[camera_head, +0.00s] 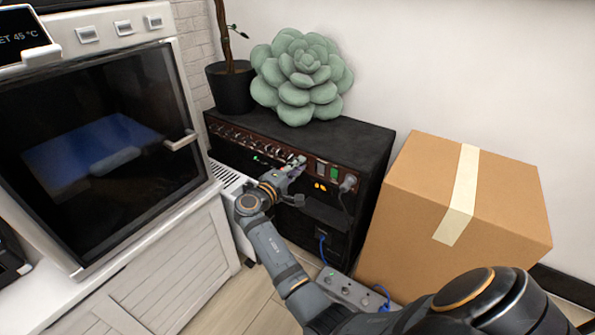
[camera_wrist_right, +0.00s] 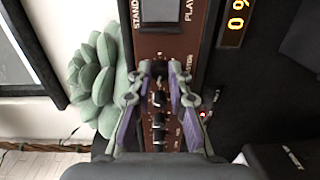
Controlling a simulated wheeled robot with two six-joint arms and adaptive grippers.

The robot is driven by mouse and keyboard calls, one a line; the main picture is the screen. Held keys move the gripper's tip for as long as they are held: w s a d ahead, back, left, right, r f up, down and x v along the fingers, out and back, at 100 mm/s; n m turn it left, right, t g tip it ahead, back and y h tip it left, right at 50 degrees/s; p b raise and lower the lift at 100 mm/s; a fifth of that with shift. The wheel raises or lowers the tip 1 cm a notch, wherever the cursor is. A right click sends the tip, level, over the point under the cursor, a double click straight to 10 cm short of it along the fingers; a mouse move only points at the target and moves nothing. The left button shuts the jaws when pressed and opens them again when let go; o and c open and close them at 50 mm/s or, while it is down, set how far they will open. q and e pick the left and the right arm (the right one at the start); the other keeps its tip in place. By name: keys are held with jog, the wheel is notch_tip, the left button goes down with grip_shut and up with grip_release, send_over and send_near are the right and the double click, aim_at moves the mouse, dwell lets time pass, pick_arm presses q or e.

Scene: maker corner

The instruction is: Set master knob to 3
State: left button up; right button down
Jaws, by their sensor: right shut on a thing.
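The black amplifier (camera_head: 350,135) stands against the wall, with a dark red control panel and a row of knobs along its front. My right gripper (camera_head: 297,162) reaches the right part of this panel. In the right wrist view its two fingers are closed around the sides of the black master knob (camera_wrist_right: 160,69), beside partly hidden lettering. The knob's pointer and the scale around it are too small and covered to read. Further knobs (camera_wrist_right: 158,120) sit in line between the fingers, nearer the palm. My left gripper is not in view.
A green succulent cushion (camera_head: 300,78) and a potted plant (camera_head: 231,88) stand on the amplifier. A cardboard box (camera_head: 415,190) is close on its right, a glass-door machine (camera_head: 100,150) on the left. A power strip (camera_head: 347,290) with blue cables lies on the floor.

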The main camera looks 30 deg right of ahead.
jog(key=shift+f+m+b, duration=0.1)
jog(key=shift+m+b, duration=0.75)
jog(key=shift+m, duration=0.55)
jog(key=c, duration=1.5)
grip_release()
